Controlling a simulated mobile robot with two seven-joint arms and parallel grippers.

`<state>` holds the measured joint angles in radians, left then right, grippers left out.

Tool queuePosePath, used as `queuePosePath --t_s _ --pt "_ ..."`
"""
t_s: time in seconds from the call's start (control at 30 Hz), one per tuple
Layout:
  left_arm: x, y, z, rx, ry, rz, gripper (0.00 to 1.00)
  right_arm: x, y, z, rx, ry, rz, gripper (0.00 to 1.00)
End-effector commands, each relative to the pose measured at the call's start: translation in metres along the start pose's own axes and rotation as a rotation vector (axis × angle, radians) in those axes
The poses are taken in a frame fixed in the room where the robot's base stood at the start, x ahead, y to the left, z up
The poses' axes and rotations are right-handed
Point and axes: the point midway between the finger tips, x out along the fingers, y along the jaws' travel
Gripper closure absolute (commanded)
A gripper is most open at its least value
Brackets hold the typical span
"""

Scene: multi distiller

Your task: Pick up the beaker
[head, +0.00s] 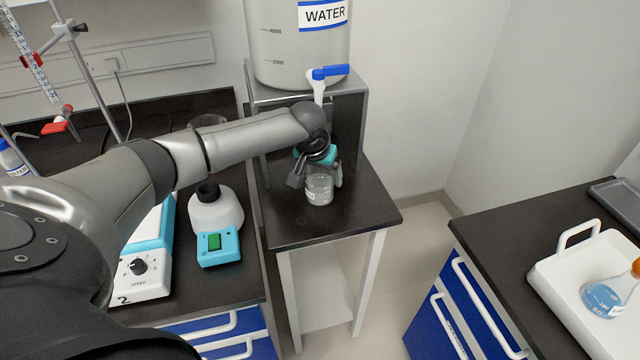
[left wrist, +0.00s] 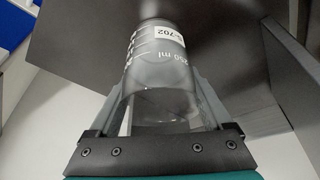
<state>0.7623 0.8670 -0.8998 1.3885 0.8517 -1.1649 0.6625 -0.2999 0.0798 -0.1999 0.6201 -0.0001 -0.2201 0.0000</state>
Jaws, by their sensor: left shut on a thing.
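The clear glass beaker (head: 319,189) is on or just above the dark top of the small side table (head: 290,230), below the water tank's tap. I cannot tell whether its base touches the table. In the left wrist view the beaker (left wrist: 160,72) shows white markings and a label, and sits between the two fingers. My left gripper (head: 318,180) reaches in from the left and is shut on the beaker's sides. My right gripper is in neither view.
The water tank (head: 295,50) with its blue-handled tap (head: 328,73) stands on a grey stand behind the beaker. A stirrer (head: 150,255) and a white heating mantle (head: 215,212) are on the left bench. A white tray (head: 575,285) with a blue-liquid flask (head: 605,297) is at right.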

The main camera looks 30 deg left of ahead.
Motion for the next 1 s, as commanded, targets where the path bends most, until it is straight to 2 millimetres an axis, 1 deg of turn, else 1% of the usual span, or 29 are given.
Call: queuePosePath --t_s 0.03,0.07,0.3,0.33,0.4,0.77,1.0 --pt "0.000 0.000 0.000 0.000 -0.001 0.000 0.58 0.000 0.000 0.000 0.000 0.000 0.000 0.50" --pt "0.000 0.000 0.000 0.000 -0.001 0.000 0.62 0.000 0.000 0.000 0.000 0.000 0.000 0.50" --pt "0.000 0.000 0.000 0.000 -0.001 -0.001 0.89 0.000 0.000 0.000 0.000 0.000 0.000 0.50" --pt "-0.001 0.000 -0.001 -0.001 0.001 0.000 0.90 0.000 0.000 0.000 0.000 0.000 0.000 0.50" --pt "-0.001 0.000 -0.001 0.000 0.001 0.000 1.00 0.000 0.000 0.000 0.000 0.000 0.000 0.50" --pt "-0.004 0.000 -0.002 -0.001 0.002 0.001 1.00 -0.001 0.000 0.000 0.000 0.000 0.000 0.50" --pt "-0.019 0.000 -0.009 -0.001 0.003 0.001 1.00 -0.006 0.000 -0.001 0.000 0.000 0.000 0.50"
